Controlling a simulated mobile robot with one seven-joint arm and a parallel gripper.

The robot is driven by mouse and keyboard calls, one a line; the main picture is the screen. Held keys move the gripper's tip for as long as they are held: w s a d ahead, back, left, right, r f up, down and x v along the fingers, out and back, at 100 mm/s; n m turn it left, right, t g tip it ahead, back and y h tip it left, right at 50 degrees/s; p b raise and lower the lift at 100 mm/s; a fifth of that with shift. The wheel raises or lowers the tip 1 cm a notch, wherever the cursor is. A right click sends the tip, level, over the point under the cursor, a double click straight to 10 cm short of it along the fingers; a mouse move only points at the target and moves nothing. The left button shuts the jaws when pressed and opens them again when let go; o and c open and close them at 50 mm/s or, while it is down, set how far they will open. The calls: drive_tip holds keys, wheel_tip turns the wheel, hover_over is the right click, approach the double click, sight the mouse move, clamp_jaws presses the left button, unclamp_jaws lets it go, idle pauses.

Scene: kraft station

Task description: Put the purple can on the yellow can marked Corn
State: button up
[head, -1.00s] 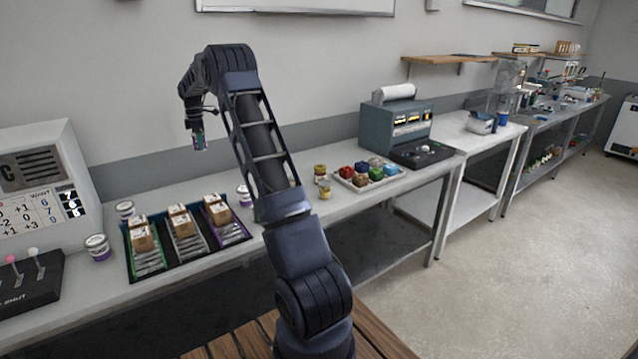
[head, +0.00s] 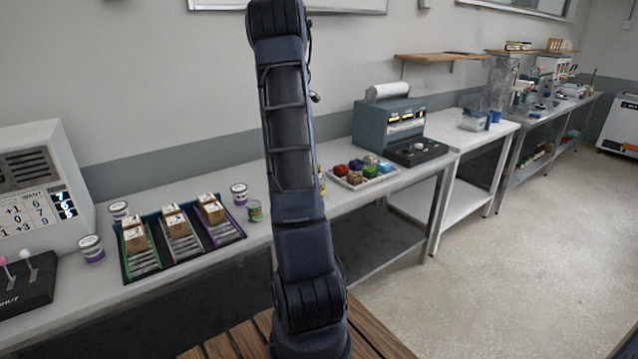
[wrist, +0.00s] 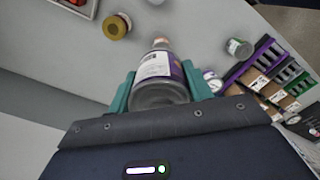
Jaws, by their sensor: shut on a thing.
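In the wrist view my gripper (wrist: 160,80) is shut on a can with a purple and white label (wrist: 157,68), held above the counter. A yellow can (wrist: 117,27) stands beyond it, up and to the left, apart from it. In the head view only a yellowish sliver (head: 322,185) shows beside my arm. My arm hides the gripper and the held can there. I cannot read any Corn marking.
A green can (head: 254,211) and a purple-and-white tub (head: 239,194) stand right of the dark tray (head: 153,274) of boxes. A tray of coloured pieces (head: 338,182) lies right of my arm. Bare counter lies around the cans.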

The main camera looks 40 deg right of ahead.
drive_tip(key=s+d+m, duration=0.2)
drive_tip(key=s+d, duration=0.3)
drive_tip(key=s, duration=0.3)
wheel_tip(320, 180, down, 19)
drive_tip(key=shift+w+d+f, duration=0.1)
drive_tip(key=shift+w+f, duration=0.05)
drive_tip(key=shift+f, duration=0.1)
drive_tip(key=o, duration=1.1)
drive_tip(key=shift+c, duration=0.2)
